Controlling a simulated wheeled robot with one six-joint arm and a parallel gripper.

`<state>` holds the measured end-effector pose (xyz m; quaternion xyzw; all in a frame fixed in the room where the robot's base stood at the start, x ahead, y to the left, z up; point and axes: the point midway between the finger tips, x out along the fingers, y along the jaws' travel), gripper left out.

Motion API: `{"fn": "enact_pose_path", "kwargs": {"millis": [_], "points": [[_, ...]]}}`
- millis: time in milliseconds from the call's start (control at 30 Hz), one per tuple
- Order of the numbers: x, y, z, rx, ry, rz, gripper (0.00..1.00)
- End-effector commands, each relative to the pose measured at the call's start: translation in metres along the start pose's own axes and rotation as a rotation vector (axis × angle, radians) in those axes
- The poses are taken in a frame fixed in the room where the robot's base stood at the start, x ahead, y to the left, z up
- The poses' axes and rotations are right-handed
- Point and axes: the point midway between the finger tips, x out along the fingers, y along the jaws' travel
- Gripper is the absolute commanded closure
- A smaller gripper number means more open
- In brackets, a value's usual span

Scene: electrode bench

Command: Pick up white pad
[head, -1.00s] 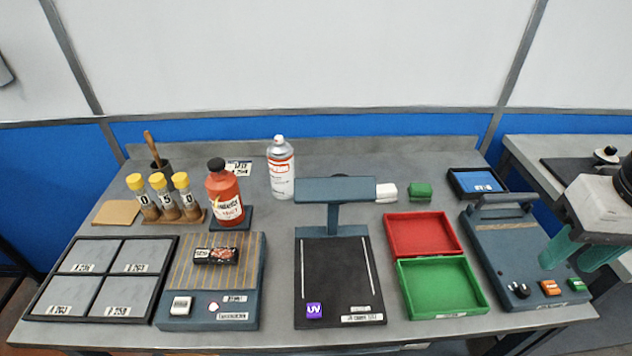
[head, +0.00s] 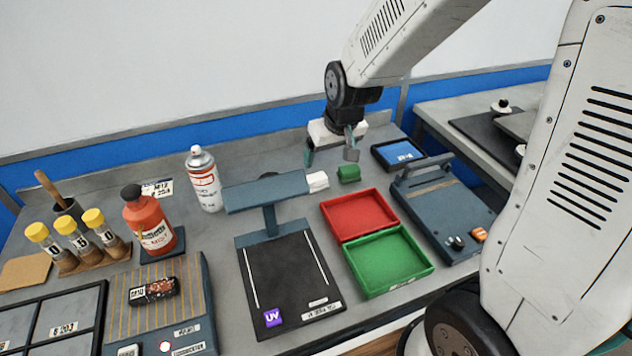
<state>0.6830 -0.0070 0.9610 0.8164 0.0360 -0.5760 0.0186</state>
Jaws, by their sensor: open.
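The white pad (head: 317,180) is a small white block at the back of the bench, beside the right end of the lamp head of the blue-grey UV stand (head: 265,192). Its left side may be partly hidden by that lamp head. A green pad (head: 348,174) lies just to its right. My gripper (head: 331,157) is open and empty, with its fingers spread and pointing down. It appears above and behind the two pads in the picture. It touches neither pad as far as I can see.
A red tray (head: 360,214) and a green tray (head: 388,262) stand in front of the pads. A spray can (head: 204,180) and an orange bottle (head: 150,222) stand to the left. A blue-screened device (head: 400,154) and a handled blue unit (head: 440,205) stand to the right.

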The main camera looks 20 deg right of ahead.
Motion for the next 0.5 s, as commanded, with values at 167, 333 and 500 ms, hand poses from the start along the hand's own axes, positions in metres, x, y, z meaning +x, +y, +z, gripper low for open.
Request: {"fn": "enact_pose_path", "kwargs": {"millis": [167, 333, 500], "points": [[0.049, 0.0, -0.016, -0.008, 0.032, 0.005, 0.18], [0.068, 0.001, -0.021, -0.01, 0.047, 0.007, 0.18], [0.085, 0.001, -0.022, -0.011, 0.048, 0.008, 0.18]]}}
